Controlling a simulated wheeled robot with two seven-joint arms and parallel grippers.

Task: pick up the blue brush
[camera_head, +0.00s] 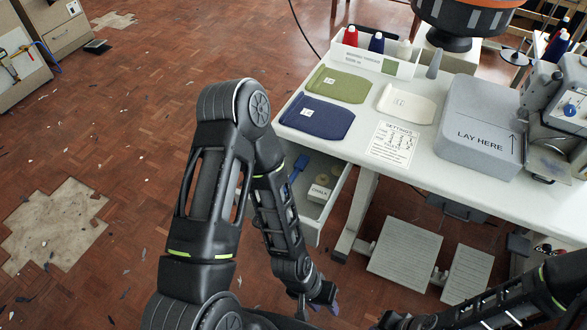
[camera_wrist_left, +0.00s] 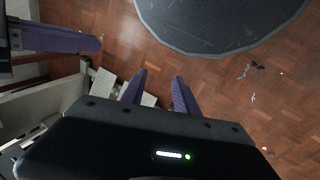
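The blue brush (camera_head: 297,168) lies in the open drawer (camera_head: 314,238) under the left end of the white table, its handle pointing up. My left arm passes just in front of the drawer and may hide part of it. My left gripper (camera_head: 325,307) is below the drawer in the head view, apart from the brush. In the left wrist view its two purple fingers (camera_wrist_left: 160,88) stand apart with nothing between them. My right gripper is mostly cut off at the bottom of the head view; a purple finger (camera_wrist_left: 62,38), seemingly its own, shows in the wrist view.
The drawer also holds a white chalk box (camera_head: 319,194) and a yellowish roll (camera_head: 323,174). On the table (camera_head: 365,150) are green, navy and cream cloth pieces, a settings card (camera_head: 393,145) and a grey block (camera_head: 480,125). Pedals (camera_head: 405,252) sit below. The floor to the left is open.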

